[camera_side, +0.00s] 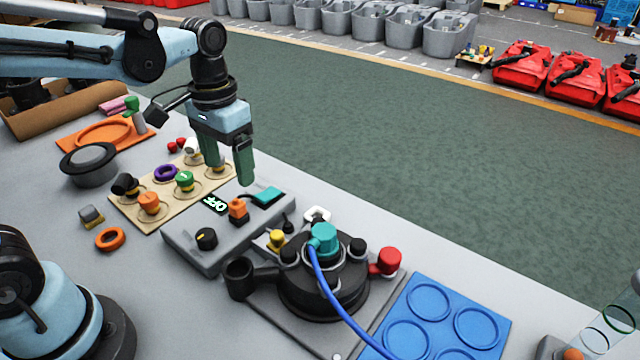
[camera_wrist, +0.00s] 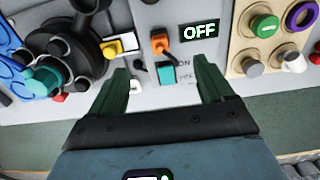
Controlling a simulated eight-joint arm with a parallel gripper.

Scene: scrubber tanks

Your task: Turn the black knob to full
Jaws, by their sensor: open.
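The black knob (camera_side: 206,238) sits on top of a grey control box (camera_side: 185,236), at its near left end. It has a yellow pointer mark. A small dark piece at the top edge of the wrist view may be the knob, mostly cut off. The box's display (camera_side: 215,204) reads OFF, clear in the wrist view (camera_wrist: 199,31). My gripper (camera_side: 229,170) has green fingers, open and empty, above the box's far end, apart from the knob. In the wrist view the gripper (camera_wrist: 162,80) straddles the teal switch (camera_wrist: 166,73) with fingers well apart.
An orange switch (camera_side: 238,209) stands beside the display. A black valve assembly (camera_side: 322,280) with a blue hose (camera_side: 330,300) stands right of the box. A wooden board (camera_side: 130,210) with coloured knobs lies to the left. A blue tray (camera_side: 455,310) lies at lower right.

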